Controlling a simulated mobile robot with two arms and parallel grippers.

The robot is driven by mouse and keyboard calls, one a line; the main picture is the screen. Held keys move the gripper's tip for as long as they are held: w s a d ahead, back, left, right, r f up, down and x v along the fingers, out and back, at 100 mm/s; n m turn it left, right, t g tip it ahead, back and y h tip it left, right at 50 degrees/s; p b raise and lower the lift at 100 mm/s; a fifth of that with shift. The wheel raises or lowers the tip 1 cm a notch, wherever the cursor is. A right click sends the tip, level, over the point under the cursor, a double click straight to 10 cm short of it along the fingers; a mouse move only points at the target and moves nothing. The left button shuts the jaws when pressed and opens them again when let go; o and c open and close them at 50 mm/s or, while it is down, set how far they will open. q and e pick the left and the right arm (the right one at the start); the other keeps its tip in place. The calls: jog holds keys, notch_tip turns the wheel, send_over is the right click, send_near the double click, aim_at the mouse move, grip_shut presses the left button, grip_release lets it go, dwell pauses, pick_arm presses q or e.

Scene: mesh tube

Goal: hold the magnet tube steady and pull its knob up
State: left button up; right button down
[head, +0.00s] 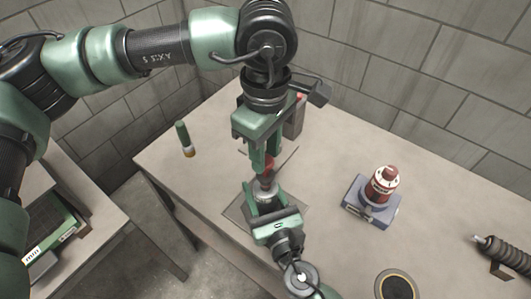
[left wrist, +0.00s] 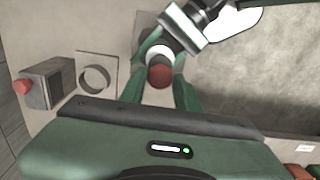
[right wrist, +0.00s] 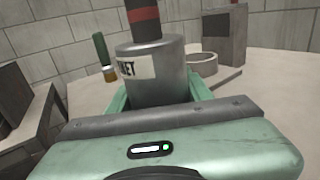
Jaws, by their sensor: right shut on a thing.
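The magnet tube is a grey metal cylinder (right wrist: 158,75) with a partly hidden white label, standing upright in the right wrist view. A dark stem with a red band (right wrist: 144,15) rises from its top and leaves the frame. My right gripper (head: 264,196) is shut around the cylinder's body. The red knob (left wrist: 160,76) shows from above in the left wrist view. My left gripper (head: 262,160) points down over the tube, its fingers on either side of the knob with a gap visible. In the head view, the fingers partly hide the knob (head: 267,167).
A grey box with a red button (left wrist: 47,84) and a ring (left wrist: 95,78) are near the tube. A red-and-white device on a blue base (head: 381,187) stands right. A coiled part (head: 503,253) lies far right.

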pick_arm(q)
jog(key=o, duration=0.3)
jog(key=shift+r, duration=0.1)
pick_arm(e)
jog(key=shift+s+f, duration=0.1)
jog(key=shift+f, duration=0.05)
pick_arm(q)
notch_tip(320, 180, up, 12)
dwell(0.5)
pick_arm(e)
jog(key=c, duration=0.6)
grip_release()
jog(key=shift+o, duration=0.2)
